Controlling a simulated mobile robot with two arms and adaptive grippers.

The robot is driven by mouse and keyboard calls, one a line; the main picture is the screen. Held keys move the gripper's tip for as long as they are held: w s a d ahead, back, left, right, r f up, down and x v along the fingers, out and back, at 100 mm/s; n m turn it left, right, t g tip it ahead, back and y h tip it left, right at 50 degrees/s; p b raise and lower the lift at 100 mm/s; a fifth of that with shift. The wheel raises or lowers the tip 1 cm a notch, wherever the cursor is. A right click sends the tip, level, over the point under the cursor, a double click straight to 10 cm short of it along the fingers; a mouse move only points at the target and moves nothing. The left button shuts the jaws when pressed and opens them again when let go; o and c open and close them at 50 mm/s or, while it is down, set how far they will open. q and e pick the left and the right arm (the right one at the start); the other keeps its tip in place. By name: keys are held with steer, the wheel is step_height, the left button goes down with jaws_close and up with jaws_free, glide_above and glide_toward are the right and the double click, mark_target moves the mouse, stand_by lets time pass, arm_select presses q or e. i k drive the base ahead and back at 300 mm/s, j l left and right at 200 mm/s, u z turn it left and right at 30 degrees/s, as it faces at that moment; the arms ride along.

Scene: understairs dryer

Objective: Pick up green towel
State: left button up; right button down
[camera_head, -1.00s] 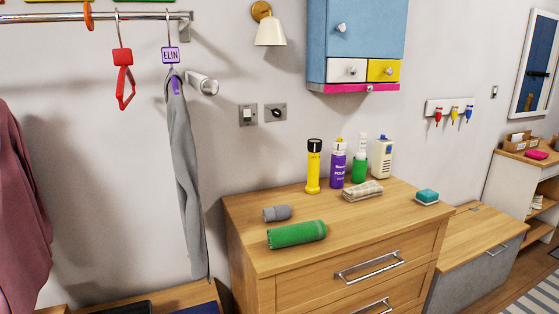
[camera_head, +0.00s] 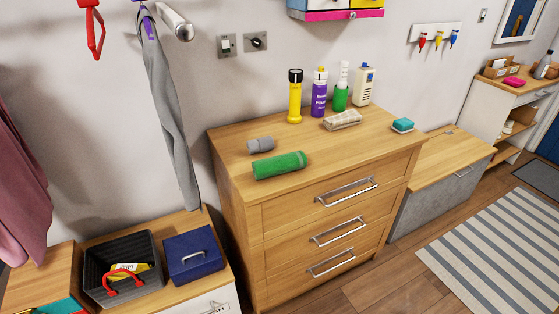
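The green towel (camera_head: 279,165) is a rolled cylinder lying on its side near the front left of the wooden dresser top (camera_head: 340,155). A small grey roll (camera_head: 260,145) lies just behind it, to its left. Nothing covers the towel. Neither of my grippers shows in the head view.
Behind the towel stand a yellow torch (camera_head: 295,97), a purple can (camera_head: 319,94), a green-based bottle (camera_head: 341,90) and a pale box (camera_head: 363,84). A folded beige cloth (camera_head: 342,120) and teal sponge (camera_head: 402,125) lie rightward. A grey basket (camera_head: 122,269) and blue box (camera_head: 193,256) sit lower left.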

mark_target(267, 168)
steer(key=i+l+u, duration=0.1)
steer(key=u, duration=0.7)
steer(key=l+u, duration=0.35)
steer(key=l, duration=0.45)
steer(key=l+u, duration=0.35)
steer(key=l, duration=0.45)
steer(key=k+l+u, duration=0.1)
steer(key=l+u, duration=0.25)
steer(key=l, duration=0.4)
